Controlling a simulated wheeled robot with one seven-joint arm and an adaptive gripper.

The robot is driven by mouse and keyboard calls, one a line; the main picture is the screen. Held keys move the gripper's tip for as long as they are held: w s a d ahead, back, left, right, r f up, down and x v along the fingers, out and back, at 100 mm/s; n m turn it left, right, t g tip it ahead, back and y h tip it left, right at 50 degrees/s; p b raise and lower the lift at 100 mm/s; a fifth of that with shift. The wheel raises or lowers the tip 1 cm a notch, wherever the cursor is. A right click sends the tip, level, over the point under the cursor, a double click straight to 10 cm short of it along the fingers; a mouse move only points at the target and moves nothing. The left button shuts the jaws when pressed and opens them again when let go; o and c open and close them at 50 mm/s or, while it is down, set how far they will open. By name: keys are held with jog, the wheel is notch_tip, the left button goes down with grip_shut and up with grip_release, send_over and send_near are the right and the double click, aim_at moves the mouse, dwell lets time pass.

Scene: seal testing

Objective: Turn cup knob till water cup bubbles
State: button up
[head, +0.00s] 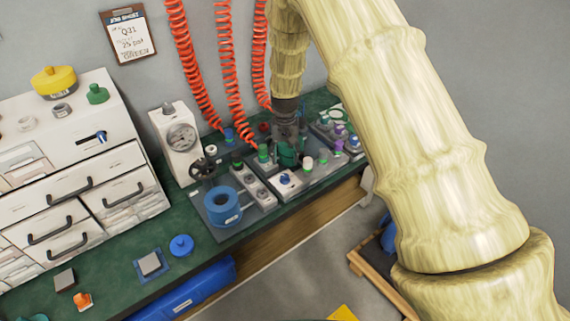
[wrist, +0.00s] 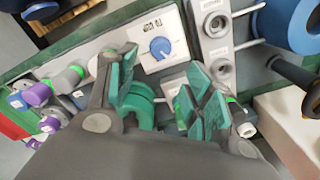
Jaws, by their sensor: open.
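A blue knob (wrist: 160,48) with a white pointer mark sits on a white box (wrist: 150,22) with dark lettering too small to read. The blue knob also shows in the head view (head: 285,179), near the bench's front edge. My gripper (wrist: 168,98) is open, its green finger pads apart, with the knob beyond the fingertips. In the head view my gripper (head: 289,153) is low over the fittings, behind the knob box. A wide blue cylinder (head: 222,218) with a dark centre and white label stands left; I cannot tell if it is the water cup. No bubbles show.
A pressure gauge box (head: 181,138) and black handwheel (head: 204,167) stand left of the fittings. Red coiled hoses (head: 232,90) hang behind. Several capped fittings (head: 338,146) crowd the right. A white drawer cabinet (head: 70,160) fills the left. The green bench's front left (head: 120,280) has some free room.

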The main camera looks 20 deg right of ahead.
jog(key=shift+r, duration=1.2)
jog(key=s+d+f+n, duration=0.1)
jog(key=s+d+f, duration=0.2)
jog(key=s+f, duration=1.8)
jog(key=s+a+f+n, duration=0.1)
jog(key=s, duration=1.2)
jog(key=s+a+f+n, duration=0.1)
jog(key=s+a, duration=0.1)
jog(key=s, duration=1.2)
jog(key=shift+s+f, duration=0.2)
jog(key=shift+s, duration=0.1)
jog(key=shift+r, duration=0.1)
